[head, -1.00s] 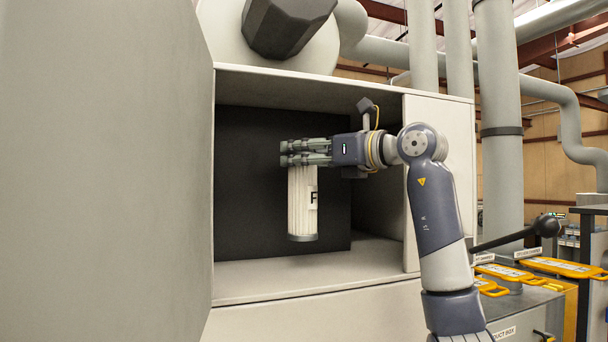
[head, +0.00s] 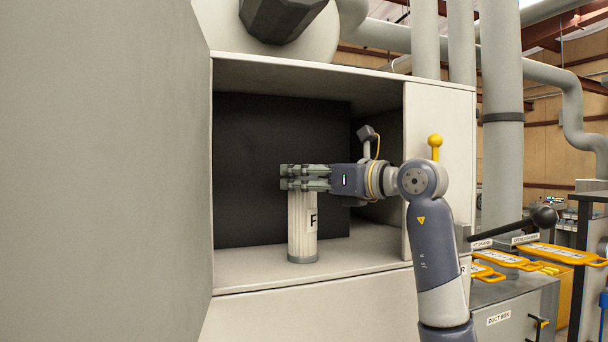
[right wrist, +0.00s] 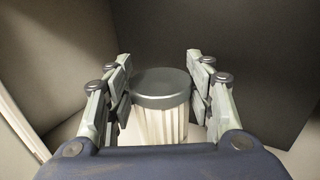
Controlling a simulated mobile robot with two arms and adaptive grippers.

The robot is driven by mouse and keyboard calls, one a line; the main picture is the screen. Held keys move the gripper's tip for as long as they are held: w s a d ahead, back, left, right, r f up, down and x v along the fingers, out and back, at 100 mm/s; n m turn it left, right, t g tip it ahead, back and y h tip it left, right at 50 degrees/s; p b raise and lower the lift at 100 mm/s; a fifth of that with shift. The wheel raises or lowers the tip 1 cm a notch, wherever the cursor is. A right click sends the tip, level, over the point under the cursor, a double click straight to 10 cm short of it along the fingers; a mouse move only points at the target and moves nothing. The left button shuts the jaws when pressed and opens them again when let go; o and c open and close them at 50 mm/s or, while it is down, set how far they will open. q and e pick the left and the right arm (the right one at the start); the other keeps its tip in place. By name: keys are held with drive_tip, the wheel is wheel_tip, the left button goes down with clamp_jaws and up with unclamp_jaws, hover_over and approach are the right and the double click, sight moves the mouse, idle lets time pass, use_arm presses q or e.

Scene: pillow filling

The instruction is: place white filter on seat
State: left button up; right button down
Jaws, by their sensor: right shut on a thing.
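The white filter (head: 302,228) is a pleated cylinder with a grey bottom ring and a label with a black letter F. It is upright inside the open cabinet. My right gripper (head: 296,178) is shut on its top end from the right side. In the right wrist view the filter's dark grey cap (right wrist: 161,86) sits between the two fingers. The filter's bottom appears at or just above the cabinet floor (head: 345,262); I cannot tell if it touches. No separate seat shows clearly. My left gripper is not in view.
The cabinet's open door (head: 100,170) fills the left side. The right front panel (head: 438,135) stands close behind my right arm. A duct box (head: 505,315) with yellow-handled dampers (head: 545,255) and a black-knobbed lever (head: 544,217) is at the right.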

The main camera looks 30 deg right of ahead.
drive_tip(key=shift+a, duration=0.1)
drive_tip(key=c, duration=1.1)
unclamp_jaws()
drive_tip(key=shift+f, duration=0.1)
drive_tip(key=o, duration=0.3)
drive_tip(key=shift+o, duration=0.2)
drive_tip(key=shift+s+r, duration=0.1)
drive_tip(key=shift+r, duration=0.15)
drive_tip(key=b+v, duration=0.6)
drive_tip(key=v, duration=0.6)
